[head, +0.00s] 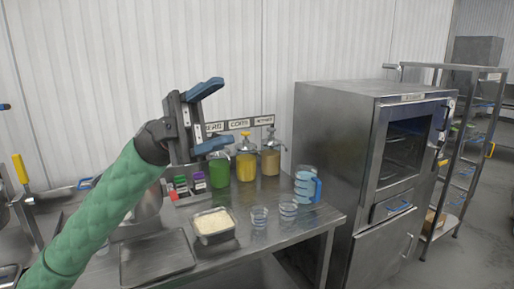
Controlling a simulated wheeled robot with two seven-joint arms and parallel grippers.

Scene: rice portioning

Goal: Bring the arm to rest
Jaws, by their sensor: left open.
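My left arm, in a green sleeve, comes in from the lower left of the head view. My left gripper (211,119) is raised above the steel table, in front of the dispensers and their labels. Its two blue-tipped fingers are spread apart, one high and one low, with nothing between them. A metal pan of rice (213,224) stands on the table below the gripper, apart from it. My right gripper does not show.
The steel table (250,255) holds a flat tray (157,257), two clear cups (259,216), a blue-handled measuring jug (306,186) and green, yellow (246,165) and brown dispensers. A steel oven (345,150) stands to the right, with a rack (465,150) beyond.

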